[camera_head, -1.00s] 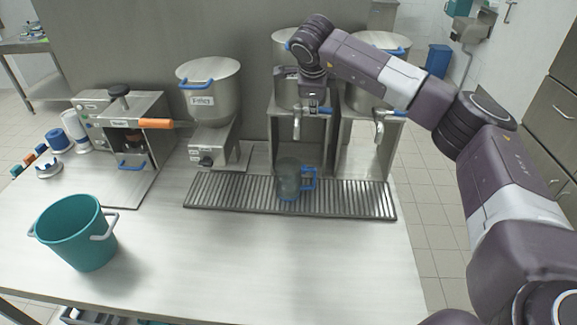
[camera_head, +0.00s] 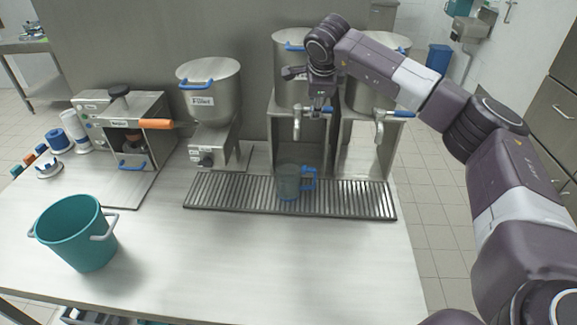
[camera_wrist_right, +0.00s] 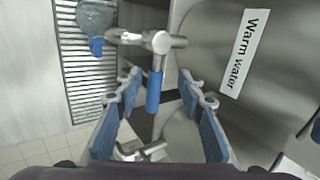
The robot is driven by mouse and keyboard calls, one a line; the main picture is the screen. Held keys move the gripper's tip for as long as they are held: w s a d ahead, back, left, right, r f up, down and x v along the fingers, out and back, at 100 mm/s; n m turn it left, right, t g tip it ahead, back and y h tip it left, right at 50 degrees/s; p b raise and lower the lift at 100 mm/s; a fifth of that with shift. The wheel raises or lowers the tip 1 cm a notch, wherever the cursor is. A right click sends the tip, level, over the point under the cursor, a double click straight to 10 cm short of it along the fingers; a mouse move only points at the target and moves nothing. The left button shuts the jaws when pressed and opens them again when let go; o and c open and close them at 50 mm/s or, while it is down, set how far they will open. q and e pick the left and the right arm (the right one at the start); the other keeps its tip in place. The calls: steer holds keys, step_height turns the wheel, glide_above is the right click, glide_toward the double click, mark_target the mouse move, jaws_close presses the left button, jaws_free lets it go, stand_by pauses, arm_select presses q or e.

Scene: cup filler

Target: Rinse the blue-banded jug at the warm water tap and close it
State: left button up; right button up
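The blue-banded jug (camera_head: 288,184) stands upright on the drip grate under the warm water tap, its blue handle to the right. In the right wrist view the jug (camera_wrist_right: 97,14) is partly cut off at the top. The warm water tap (camera_head: 297,124) has a blue lever (camera_wrist_right: 153,92); its tank carries the label "Warm water" (camera_wrist_right: 242,54). My right gripper (camera_head: 319,106) is at the tap lever. In the right wrist view its fingers (camera_wrist_right: 159,86) are apart, with the lever between them and gaps on both sides. My left gripper is out of view.
A second tap (camera_head: 379,128) with a blue lever is close on the right. The drip grate (camera_head: 230,192) runs below. A teal bucket (camera_head: 75,235) stands at front left, and a machine with an orange handle (camera_head: 156,124) behind it. The counter's front middle is clear.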

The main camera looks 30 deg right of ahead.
steer(key=v, duration=1.2)
steer(key=shift+d+f, duration=0.1)
steer(key=shift+c, duration=0.3)
